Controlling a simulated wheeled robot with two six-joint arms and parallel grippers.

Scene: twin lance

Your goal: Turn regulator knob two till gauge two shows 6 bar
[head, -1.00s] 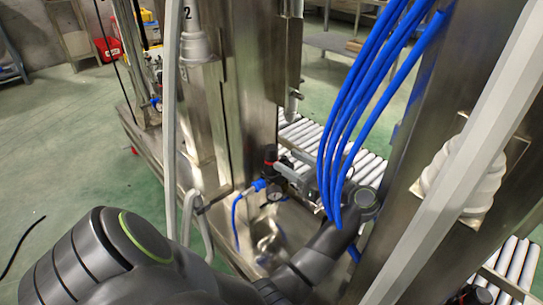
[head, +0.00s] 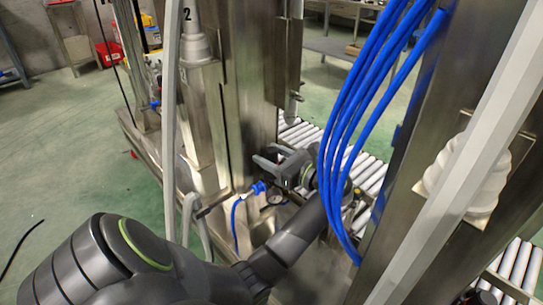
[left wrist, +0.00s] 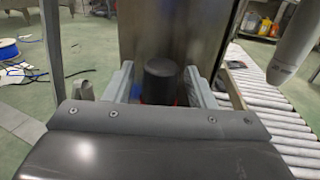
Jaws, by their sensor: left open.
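My left gripper (head: 278,164) is at the regulator beside the steel column in the head view. In the left wrist view, a round black knob (left wrist: 162,78) stands between its two open grey fingers, with a strip of red below the knob. I cannot tell whether the fingers touch it. In the head view the gripper hides the knob. The dial of gauge two cannot be read in either view. A blue hose fitting (head: 258,187) shows just below the gripper. My right gripper is not in view.
Steel columns (head: 245,80) stand close on both sides of the arm. Several blue hoses (head: 345,130) hang over the forearm. A roller conveyor (head: 372,172) runs behind. Open green floor (head: 80,150) lies left.

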